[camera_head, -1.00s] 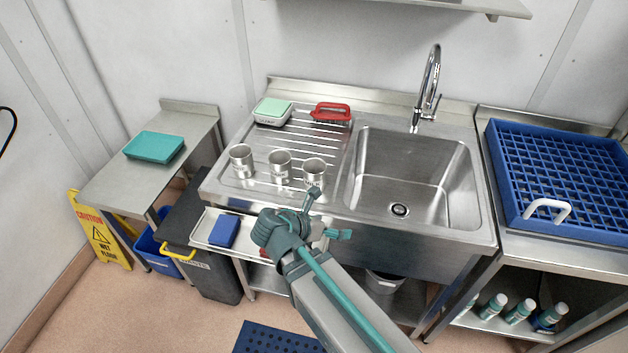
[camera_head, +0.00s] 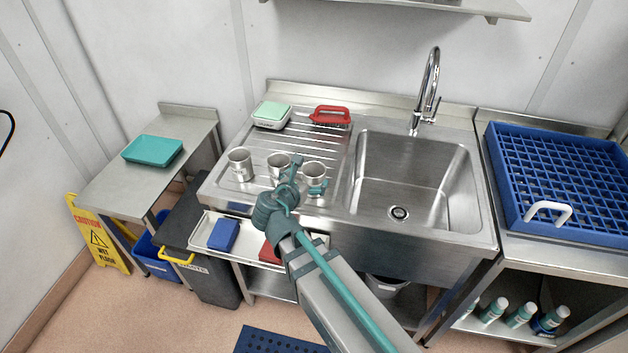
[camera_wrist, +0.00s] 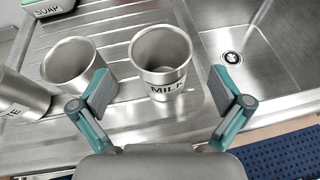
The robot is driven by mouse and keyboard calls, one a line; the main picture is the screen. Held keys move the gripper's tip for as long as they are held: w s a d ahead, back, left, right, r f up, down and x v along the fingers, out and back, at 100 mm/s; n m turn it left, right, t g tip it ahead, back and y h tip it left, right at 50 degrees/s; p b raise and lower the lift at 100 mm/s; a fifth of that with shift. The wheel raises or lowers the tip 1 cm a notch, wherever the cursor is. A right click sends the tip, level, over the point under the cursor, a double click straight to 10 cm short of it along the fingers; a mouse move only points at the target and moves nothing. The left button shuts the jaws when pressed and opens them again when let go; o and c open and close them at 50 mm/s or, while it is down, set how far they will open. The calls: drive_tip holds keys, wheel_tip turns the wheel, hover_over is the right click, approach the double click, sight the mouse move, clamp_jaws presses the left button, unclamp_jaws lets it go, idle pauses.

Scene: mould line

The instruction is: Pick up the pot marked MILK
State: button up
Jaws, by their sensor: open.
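Three metal pots stand upright in a row on the ribbed steel drainboard. The pot marked MILK (camera_wrist: 161,62) is the right-hand one in the wrist view, its label facing me; it also shows as the right-hand pot (camera_head: 315,171) in the head view. My gripper (camera_wrist: 163,96) is open and empty, its fingers spread to the left and right on the near side of the MILK pot. The pot's rim lies between and beyond the fingers, apart from both. In the head view my gripper (camera_head: 306,175) partly covers the MILK pot's lower part and the middle pot.
The middle pot (camera_wrist: 70,64) stands close by my left finger. The left pot (camera_head: 240,164) is further left. A sink basin (camera_head: 412,185) opens to the right.

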sight(318, 169)
drive_tip(key=shift+p+x, duration=1.1)
drive_tip(key=shift+x, duration=1.6)
drive_tip(key=c, duration=1.3)
